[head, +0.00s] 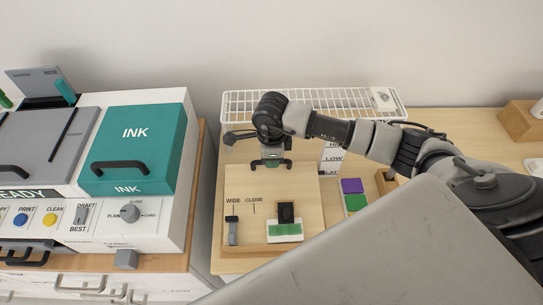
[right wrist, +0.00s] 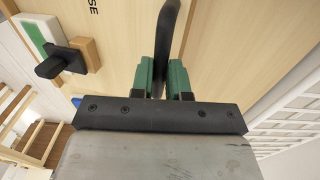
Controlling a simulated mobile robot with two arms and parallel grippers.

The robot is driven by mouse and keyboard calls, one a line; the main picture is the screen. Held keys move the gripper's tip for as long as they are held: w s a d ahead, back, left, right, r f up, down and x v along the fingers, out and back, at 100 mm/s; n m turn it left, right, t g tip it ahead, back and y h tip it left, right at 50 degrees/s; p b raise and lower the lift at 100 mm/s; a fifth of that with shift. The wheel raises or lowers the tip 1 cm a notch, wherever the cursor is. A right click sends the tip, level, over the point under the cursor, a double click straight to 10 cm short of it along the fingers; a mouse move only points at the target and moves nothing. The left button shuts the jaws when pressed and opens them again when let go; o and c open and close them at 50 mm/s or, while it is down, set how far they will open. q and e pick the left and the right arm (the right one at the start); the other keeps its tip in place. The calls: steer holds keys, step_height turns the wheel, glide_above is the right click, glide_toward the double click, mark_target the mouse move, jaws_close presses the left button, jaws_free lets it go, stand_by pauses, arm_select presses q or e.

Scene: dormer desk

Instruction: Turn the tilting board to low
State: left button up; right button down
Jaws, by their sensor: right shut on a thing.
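The tilting board (head: 300,197) is a pale wooden panel right of the printer, with "WIDE" and "CLOSE" printed on it. A label strip (head: 332,160) by its right edge reads "LOW", with other lettering partly hidden by my arm. My right gripper (head: 272,163) is at the board's far part. In the right wrist view its green fingers (right wrist: 166,78) are shut on a dark curved handle (right wrist: 169,30), with the board's wood (right wrist: 118,50) behind. The handle is mostly hidden in the head view. My left gripper is not in view.
A white wire rack (head: 340,101) is behind. Purple (head: 351,186) and green (head: 355,202) blocks lie to the right. The teal-lidded printer (head: 140,150) stands left.

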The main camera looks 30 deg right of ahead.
steer(key=r, duration=0.2)
steer(key=s+r, duration=0.1)
steer(key=shift+s+a+t+p, duration=0.1)
steer(key=shift+a+t+p, duration=0.2)
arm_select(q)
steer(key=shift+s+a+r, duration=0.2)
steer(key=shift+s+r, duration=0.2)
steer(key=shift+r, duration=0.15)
arm_select(e)
steer(key=shift+s+a+r, duration=0.2)
steer(key=shift+s+r, duration=0.05)
steer(key=shift+s, duration=0.1)
steer(key=c, duration=1.6)
jaws_free()
steer(key=o, duration=0.5)
steer(key=shift+s, duration=0.1)
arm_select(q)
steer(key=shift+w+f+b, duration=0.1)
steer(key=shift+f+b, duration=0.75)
arm_select(e)
step_height(320, 180, up, 11)
steer(key=shift+s, duration=0.15)
